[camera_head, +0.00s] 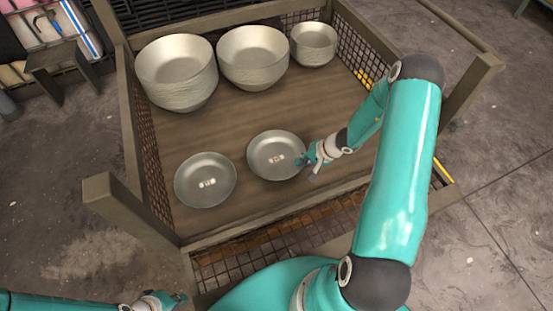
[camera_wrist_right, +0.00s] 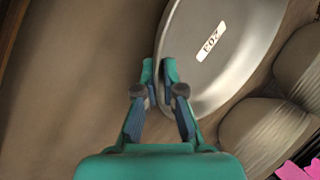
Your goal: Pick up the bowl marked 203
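The bowl marked 203 (camera_head: 270,145) is a shallow silver-grey bowl lying on the wooden floor of the crate. Its white label shows in the right wrist view, where the bowl (camera_wrist_right: 232,75) fills the upper right. My right gripper (camera_head: 310,161) is at the bowl's right rim in the head view. In the right wrist view its fingers (camera_wrist_right: 159,72) are close together, one on each side of the rim, with the rim between them. My left gripper (camera_head: 178,300) is at the bottom edge of the head view, away from the bowls; its opening is unclear.
A similar labelled bowl (camera_head: 205,190) lies just left. Stacks of deeper bowls stand at the back: a left stack (camera_head: 178,80), a middle stack (camera_head: 253,60) and a smaller one (camera_head: 314,48). The crate (camera_head: 124,115) has mesh sides and corner posts. Its middle floor is clear.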

